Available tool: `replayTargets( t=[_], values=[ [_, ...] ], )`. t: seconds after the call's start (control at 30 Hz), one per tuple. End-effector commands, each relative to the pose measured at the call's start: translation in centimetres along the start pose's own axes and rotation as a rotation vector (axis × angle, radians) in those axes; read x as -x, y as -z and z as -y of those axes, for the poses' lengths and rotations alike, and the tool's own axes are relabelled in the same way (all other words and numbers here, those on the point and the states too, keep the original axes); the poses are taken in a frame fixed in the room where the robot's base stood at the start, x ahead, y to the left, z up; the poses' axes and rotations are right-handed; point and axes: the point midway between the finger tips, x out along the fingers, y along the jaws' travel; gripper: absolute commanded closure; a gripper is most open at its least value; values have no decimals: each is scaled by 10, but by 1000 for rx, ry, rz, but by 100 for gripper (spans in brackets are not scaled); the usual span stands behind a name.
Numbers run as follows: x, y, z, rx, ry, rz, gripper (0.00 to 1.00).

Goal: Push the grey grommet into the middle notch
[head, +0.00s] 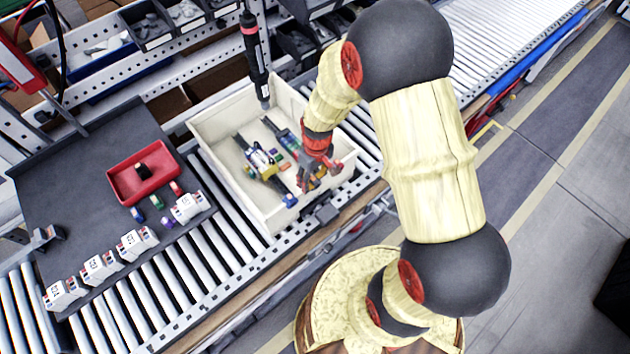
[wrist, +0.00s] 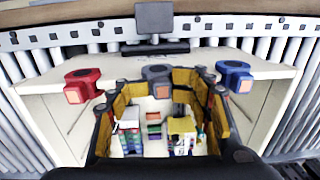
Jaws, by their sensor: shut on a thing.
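The grey grommet (wrist: 158,73) sits between my fingertips at the middle of the white bin's wall (wrist: 205,60). My gripper (wrist: 158,84) is shut on it, with its yellow-padded fingers on either side. I cannot tell how deep the grommet is in the middle notch, as the fingers and grommet cover it. The red grommet (wrist: 82,84) is at the wall to the left and the blue grommet (wrist: 235,76) to the right. In the head view my gripper (head: 313,176) is at the bin's near side, where the grey grommet is hard to make out.
The white bin (head: 212,128) stands on the roller conveyor and holds several coloured parts. A black and red screwdriver (head: 254,55) hangs over its back corner. A grey tray (head: 65,170) to the left carries a red box (head: 125,185) and several white blocks.

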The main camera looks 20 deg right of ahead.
Motion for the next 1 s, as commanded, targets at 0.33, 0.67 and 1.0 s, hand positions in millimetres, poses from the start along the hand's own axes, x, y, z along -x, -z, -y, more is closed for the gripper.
replayTargets(
  t=[0.33,0.67,1.0],
  values=[
    [-19,-12,6,0,12,28,86],
    [-19,-12,4,-2,9,26,99],
    [-18,-12,3,-5,9,27,47]
  ],
)
